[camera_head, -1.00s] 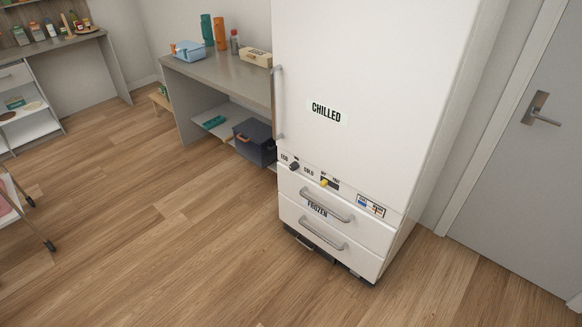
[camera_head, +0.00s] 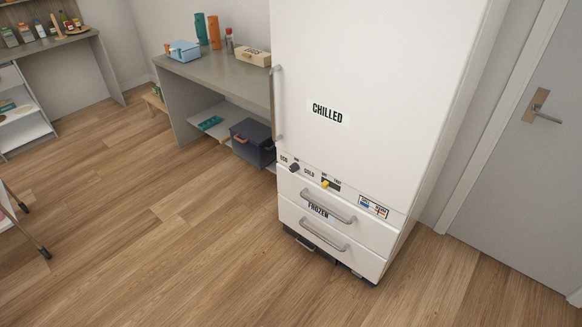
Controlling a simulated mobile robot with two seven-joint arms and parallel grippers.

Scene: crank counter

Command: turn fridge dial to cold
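A tall white fridge (camera_head: 365,75) stands ahead, with a CHILLED label on its upper door and a FROZEN label on a lower drawer. A small dark dial (camera_head: 294,168) sits on the panel strip between door and drawers, with ECO marked at its left and COLD at its right. Its exact pointing is too small to tell. A yellow slider (camera_head: 326,184) in a dark slot is right of the dial. The door and drawers look closed. Neither of my grippers is in view.
A grey counter (camera_head: 215,75) stands left of the fridge, with a blue box, bottles and a carton on top and a dark bin (camera_head: 253,142) below. A grey door (camera_head: 535,160) is at the right. Wooden floor before the fridge is clear.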

